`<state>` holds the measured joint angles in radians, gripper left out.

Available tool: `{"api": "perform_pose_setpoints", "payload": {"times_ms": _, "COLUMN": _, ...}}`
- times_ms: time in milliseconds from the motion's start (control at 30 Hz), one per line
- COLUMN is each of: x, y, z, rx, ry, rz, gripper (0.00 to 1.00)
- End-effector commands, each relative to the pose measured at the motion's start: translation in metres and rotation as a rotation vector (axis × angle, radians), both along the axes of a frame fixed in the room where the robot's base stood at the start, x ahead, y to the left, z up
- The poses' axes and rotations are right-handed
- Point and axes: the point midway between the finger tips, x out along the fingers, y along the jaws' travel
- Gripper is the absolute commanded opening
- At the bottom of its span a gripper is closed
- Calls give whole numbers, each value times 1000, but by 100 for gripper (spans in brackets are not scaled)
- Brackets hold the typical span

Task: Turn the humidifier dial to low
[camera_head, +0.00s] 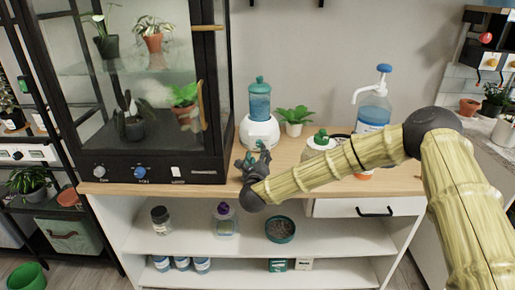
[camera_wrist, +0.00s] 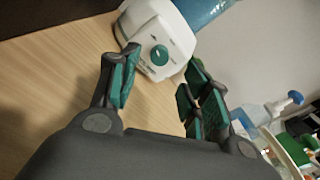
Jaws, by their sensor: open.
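The humidifier (camera_head: 259,132) has a white base and a blue tank with a teal cap, and stands on the wooden counter (camera_head: 222,193) right of the glass cabinet. Its round green dial (camera_wrist: 159,55) is on the front of the white base in the wrist view, with small marks around it too fine to read. Which mark the dial points to I cannot tell. My gripper (camera_head: 254,160) is open and empty in front of the humidifier. In the wrist view its fingers (camera_wrist: 160,82) are spread on either side below the dial, apart from it.
The glass cabinet (camera_head: 125,162), with plants inside and knobs on its base, stands close on the left. A potted plant (camera_head: 294,120) and a water jug (camera_head: 374,108) stand to the right. White shelves (camera_head: 330,238) lie below the counter. Bare counter lies beneath my gripper.

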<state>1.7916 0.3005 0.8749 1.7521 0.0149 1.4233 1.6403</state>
Motion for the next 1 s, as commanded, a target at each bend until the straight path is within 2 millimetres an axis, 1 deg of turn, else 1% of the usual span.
{"api": "perform_pose_setpoints", "payload": {"times_ms": 33, "x": 9, "y": 0, "z": 1, "rx": -1, "ry": -1, "rz": -1, "gripper": 47}}
{"api": "perform_pose_setpoints", "payload": {"times_ms": 200, "x": 35, "y": -3, "z": 0, "rx": -2, "ry": -1, "rz": -2, "gripper": 47}}
{"api": "perform_pose_setpoints", "payload": {"times_ms": 400, "x": 55, "y": -3, "z": -1, "rx": -3, "ry": 1, "rz": 1, "gripper": 47}}
{"api": "perform_pose_setpoints", "payload": {"times_ms": 600, "x": 63, "y": -3, "z": -1, "rx": -2, "ry": 1, "rz": 1, "gripper": 47}}
{"api": "perform_pose_setpoints", "payload": {"times_ms": 833, "x": 63, "y": -3, "z": -1, "rx": -2, "ry": 1, "rz": 1, "gripper": 47}}
{"api": "perform_pose_setpoints", "payload": {"times_ms": 867, "x": 63, "y": -3, "z": -1, "rx": -2, "ry": 1, "rz": 1, "gripper": 43}}
{"api": "perform_pose_setpoints", "payload": {"times_ms": 1000, "x": 63, "y": -3, "z": 0, "rx": -2, "ry": 1, "rz": 1, "gripper": 18}}
